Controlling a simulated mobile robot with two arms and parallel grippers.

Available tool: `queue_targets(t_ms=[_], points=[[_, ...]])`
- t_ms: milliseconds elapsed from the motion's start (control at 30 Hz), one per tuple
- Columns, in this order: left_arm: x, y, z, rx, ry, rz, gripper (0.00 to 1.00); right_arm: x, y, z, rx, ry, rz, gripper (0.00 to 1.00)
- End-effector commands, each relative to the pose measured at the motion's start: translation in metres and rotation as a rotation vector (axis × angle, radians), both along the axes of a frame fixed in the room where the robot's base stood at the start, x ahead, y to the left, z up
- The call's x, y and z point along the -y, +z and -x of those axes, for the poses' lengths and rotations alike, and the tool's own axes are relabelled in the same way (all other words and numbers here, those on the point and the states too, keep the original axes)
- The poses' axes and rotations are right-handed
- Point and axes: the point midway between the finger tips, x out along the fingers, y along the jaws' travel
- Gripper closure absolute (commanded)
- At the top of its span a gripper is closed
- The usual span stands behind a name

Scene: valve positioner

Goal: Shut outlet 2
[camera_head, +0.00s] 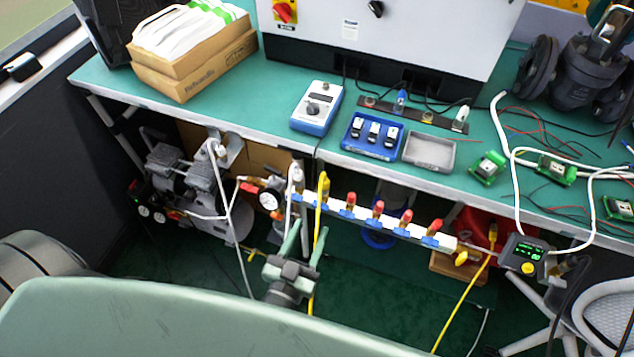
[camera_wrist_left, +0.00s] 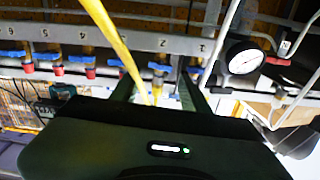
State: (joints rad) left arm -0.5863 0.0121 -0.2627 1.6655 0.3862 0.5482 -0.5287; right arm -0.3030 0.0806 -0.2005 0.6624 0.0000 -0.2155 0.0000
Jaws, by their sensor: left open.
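A white manifold rail (camera_head: 335,207) with a row of outlets runs below the bench edge. Outlet 2 (camera_wrist_left: 160,69) has a blue handle and the yellow hose (camera_head: 323,190) on it; the hose crosses the left wrist view. The setting of its handle is too small to tell. Outlet 1 (camera_head: 296,180) beside it carries a white hose. Several other outlets have red caps (camera_head: 378,208) and blue handles. My left gripper (camera_head: 308,238) is open just below the rail, pointing up. In the left wrist view its fingers stand either side of outlet 2, apparently not gripping it.
A pressure gauge (camera_wrist_left: 244,57) and white tubes are close beside the fingers. A compressor (camera_head: 185,180) stands under the bench (camera_head: 250,110). Another yellow hose (camera_head: 465,290) hangs by a display unit (camera_head: 525,255) at the right. The green floor below the rail is mostly open.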

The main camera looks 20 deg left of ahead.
Motion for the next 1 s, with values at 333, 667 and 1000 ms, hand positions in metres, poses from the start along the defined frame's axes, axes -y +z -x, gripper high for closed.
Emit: queue_targets(t_ms=[333, 667, 1000], points=[[0.002, 0.0, -0.03, -0.004, -0.008, -0.077, 0.55, 0.005, 0.002, 0.021, -0.045, -0.002, 0.01, 0.69], [0.004, -0.001, -0.072, -0.007, -0.008, -0.073, 0.55, 0.004, 0.004, 0.02, -0.043, -0.002, 0.009, 0.69], [0.004, -0.001, -0.075, -0.008, -0.008, -0.072, 0.57, 0.004, 0.004, 0.02, -0.043, -0.002, 0.009, 0.69]])
